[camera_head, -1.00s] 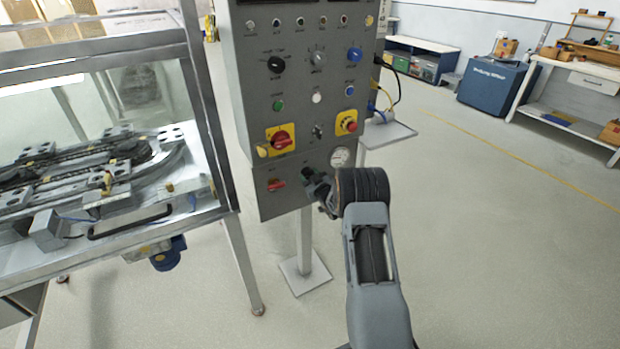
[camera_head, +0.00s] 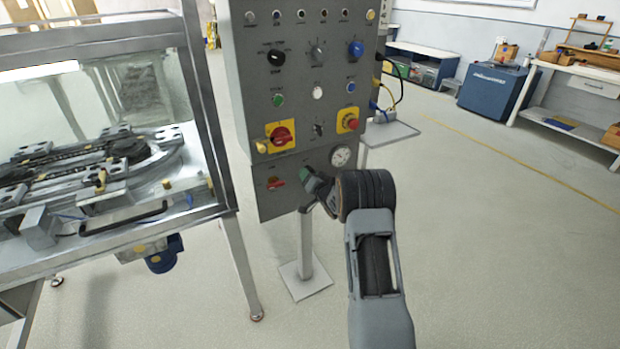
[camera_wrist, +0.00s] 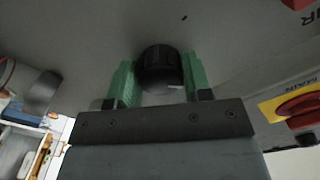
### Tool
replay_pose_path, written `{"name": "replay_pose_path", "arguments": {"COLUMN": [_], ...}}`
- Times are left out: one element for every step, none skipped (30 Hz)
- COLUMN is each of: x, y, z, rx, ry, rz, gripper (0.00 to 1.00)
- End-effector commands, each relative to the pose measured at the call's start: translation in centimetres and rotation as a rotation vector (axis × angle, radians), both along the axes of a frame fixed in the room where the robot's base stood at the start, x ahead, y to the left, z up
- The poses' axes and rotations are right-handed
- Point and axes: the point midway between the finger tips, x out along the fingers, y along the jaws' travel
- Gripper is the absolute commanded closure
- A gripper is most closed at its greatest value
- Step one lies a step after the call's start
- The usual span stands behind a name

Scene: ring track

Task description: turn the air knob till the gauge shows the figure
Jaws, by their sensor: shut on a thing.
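The air knob (camera_wrist: 160,70) is a round black knob low on the grey control panel. In the wrist view it sits between the green fingers of my gripper (camera_wrist: 161,84), which is shut on it. In the head view my gripper (camera_head: 309,186) reaches the panel's lower part, and the fingers and wrist hide the knob. The gauge (camera_head: 340,156) is a small white round dial to the upper right of my gripper. Its needle and figures are too small to read. In the wrist view a grey round housing at the left, likely the gauge (camera_wrist: 42,92), shows only from its side.
The control panel (camera_head: 242,110) carries a red main switch (camera_head: 281,135) and a red emergency button (camera_head: 352,124) above my gripper, and a red lever (camera_head: 275,184) to its left. A glazed machine (camera_head: 210,130) stands left. The floor at right is clear.

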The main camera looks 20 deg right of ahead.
Motion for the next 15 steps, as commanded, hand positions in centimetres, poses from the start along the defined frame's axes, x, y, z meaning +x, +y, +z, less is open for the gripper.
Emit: {"name": "replay_pose_path", "arguments": {"x": [0.0, -0.01, -0.01, -0.01, -0.01, -0.01, -0.01, -0.01, -0.01, -0.01, -0.01, -0.01, -0.01, -0.01, -0.01], "y": [0.03, 0.05, 0.05, 0.06, 0.07, 0.07, 0.08, 0.08, 0.09, 0.1, 0.11, 0.11, 0.12, 0.12, 0.12], "z": [-0.05, -0.03, -0.02, 0.0, 0.02, 0.04, 0.06, 0.07, 0.09, 0.11, 0.13, 0.14, 0.16, 0.17, 0.19], "rx": [0.044, 0.073, 0.11, 0.138, 0.167, 0.205, 0.232, 0.261, 0.299, 0.327, 0.356, 0.393, 0.421, 0.449, 0.486], "ry": [0.005, 0.008, 0.013, 0.016, 0.019, 0.023, 0.027, 0.03, 0.034, 0.037, 0.041, 0.045, 0.048, 0.051, 0.056], "rz": [0.0, 0.0, 0.0, 0.0, 0.0, 0.0, 0.0, 0.0, 0.0, 0.0, 0.0, 0.0, 0.0, 0.0, 0.0], "gripper": [0.78, 0.78, 0.78, 0.78, 0.78, 0.78, 0.78, 0.78, 0.78, 0.78, 0.78, 0.78, 0.78, 0.78, 0.78]}}
